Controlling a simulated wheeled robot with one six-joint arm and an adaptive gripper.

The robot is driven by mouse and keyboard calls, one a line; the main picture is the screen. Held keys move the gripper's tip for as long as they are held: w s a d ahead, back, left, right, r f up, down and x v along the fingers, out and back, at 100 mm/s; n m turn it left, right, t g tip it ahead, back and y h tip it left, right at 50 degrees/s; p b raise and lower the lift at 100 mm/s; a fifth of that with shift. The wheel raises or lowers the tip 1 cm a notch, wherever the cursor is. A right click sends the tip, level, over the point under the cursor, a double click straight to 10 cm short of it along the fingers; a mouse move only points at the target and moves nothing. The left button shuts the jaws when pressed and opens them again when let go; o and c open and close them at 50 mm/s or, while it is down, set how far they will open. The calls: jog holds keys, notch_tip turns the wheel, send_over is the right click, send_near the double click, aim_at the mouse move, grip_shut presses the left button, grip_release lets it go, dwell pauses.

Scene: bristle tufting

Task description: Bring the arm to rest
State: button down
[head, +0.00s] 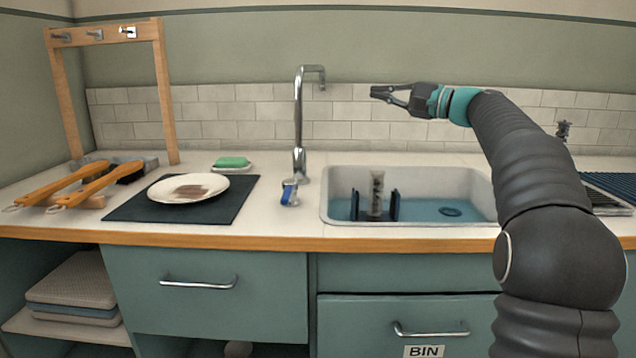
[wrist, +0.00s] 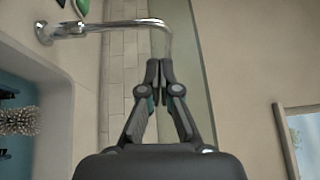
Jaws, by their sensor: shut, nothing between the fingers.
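My gripper (head: 384,92) is raised in the air above the sink in the head view, pointing left toward the faucet. Its fingers (wrist: 159,70) are closed together and empty in the wrist view. The arm reaches up from the lower right and bends left at the top. A clear gap shows between the fingertips and the faucet (head: 299,130) in the head view. In the wrist view the faucet (wrist: 110,25) passes beyond the fingertips.
The sink (head: 340,177) holds blue water and an upright bristle brush (head: 376,195) between two dark posts. A plate (head: 170,190) lies on a dark mat (head: 130,212). Two wooden-handled brushes (head: 85,185) lie left, near a wooden hook frame (head: 163,90). Green soap (head: 231,162) sits behind.

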jog(key=s+a+f+n+g+h, duration=0.1)
jog(key=s+a+f+g+h, duration=0.2)
jog(key=s+f, duration=0.6)
jog(key=s+a+f+n+h, duration=0.1)
jog(key=s+a+f+h, duration=0.35)
jog(key=s, duration=0.65)
jog(key=s+d+f+n+g+h, duration=0.1)
jog(key=s+d+f+h, duration=0.3)
jog(key=s+f, duration=0.7)
jog(key=s+d+f+n+g+h, duration=0.1)
jog(key=s+d+f+n+h, duration=0.2)
jog(key=s+f, duration=0.9)
jog(key=shift+s+d+n+h, duration=0.3)
jog(key=shift+s+d+h, duration=0.35)
jog(key=shift+d, duration=0.45)
